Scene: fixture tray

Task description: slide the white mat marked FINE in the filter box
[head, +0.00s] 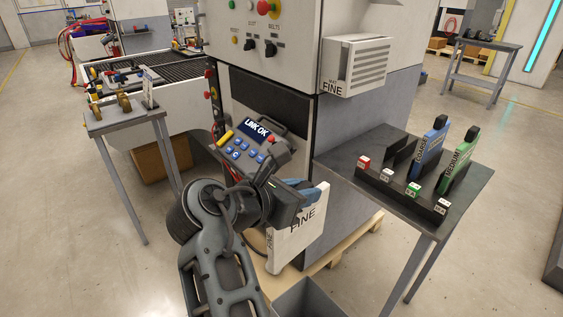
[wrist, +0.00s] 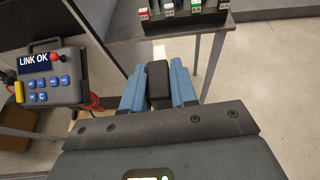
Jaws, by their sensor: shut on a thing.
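The white mat marked FINE (head: 297,231) hangs upright below my gripper (head: 296,190) in the head view, left of the dark side table. My gripper is shut on the mat's dark grip; in the wrist view the blue fingers (wrist: 158,88) stand on both sides of this black grip (wrist: 158,80). The box's inside is hidden.
A dark table (head: 400,190) at right holds a rack with a blue COARSE mat (head: 430,146), a green MEDIUM mat (head: 459,163) and small coloured fuses. A control pendant (head: 248,143) is on the machine's front. A grey bin (head: 305,300) stands below the mat.

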